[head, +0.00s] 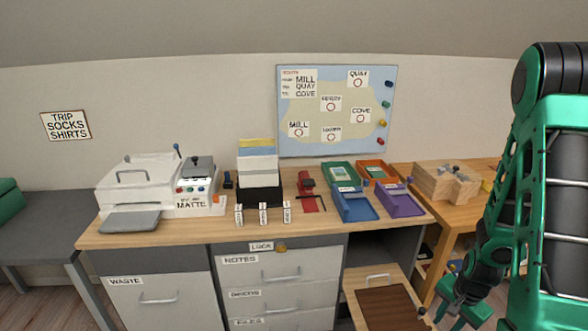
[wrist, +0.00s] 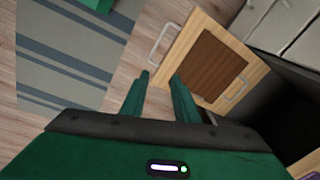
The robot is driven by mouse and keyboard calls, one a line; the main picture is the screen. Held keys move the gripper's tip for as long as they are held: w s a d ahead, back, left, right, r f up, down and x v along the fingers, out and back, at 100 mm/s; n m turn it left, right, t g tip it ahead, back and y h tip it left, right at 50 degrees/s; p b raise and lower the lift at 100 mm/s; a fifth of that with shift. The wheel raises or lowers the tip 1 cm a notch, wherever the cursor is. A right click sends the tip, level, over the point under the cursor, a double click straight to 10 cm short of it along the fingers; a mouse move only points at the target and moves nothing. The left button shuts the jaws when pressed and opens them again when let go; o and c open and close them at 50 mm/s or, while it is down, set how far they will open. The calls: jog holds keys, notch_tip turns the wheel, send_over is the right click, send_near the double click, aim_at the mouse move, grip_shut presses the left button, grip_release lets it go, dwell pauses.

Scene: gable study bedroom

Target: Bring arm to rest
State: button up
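My arm comes down the right side of the head view. My gripper (head: 440,314) is low at the lower right there, partly cut off by the frame edge, just right of a wooden tray-like piece (head: 351,283). In the wrist view my gripper (wrist: 161,76) points down toward the floor, with its two green fingers apart and nothing between them. The same wooden piece (wrist: 193,32), with a dark brown panel and handles at two ends, lies just beyond the right finger.
A side table (head: 450,208) carries a wooden block (head: 440,183). The wrist view shows a striped rug (wrist: 65,60) and bare wood floor (wrist: 110,90).

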jog(key=s+a+r+n, duration=0.2)
jog(key=s+r, duration=0.3)
jog(key=r, duration=0.4)
jog(key=s+a+r+n+g, duration=0.1)
jog(key=s+r+n, duration=0.1)
jog(key=s+r, duration=0.4)
jog(key=s+a+r+n, duration=0.2)
jog(key=s+r, duration=0.3)
jog(key=r, duration=0.8)
jog(key=shift+s+a+r+n+y, duration=0.3)
jog(key=shift+r+n, duration=0.1)
jog(key=shift+n, duration=0.1)
jog(key=shift+w+f+g, duration=0.25)
jog(key=shift+w+g, duration=0.05)
jog(key=shift+w, duration=0.3)
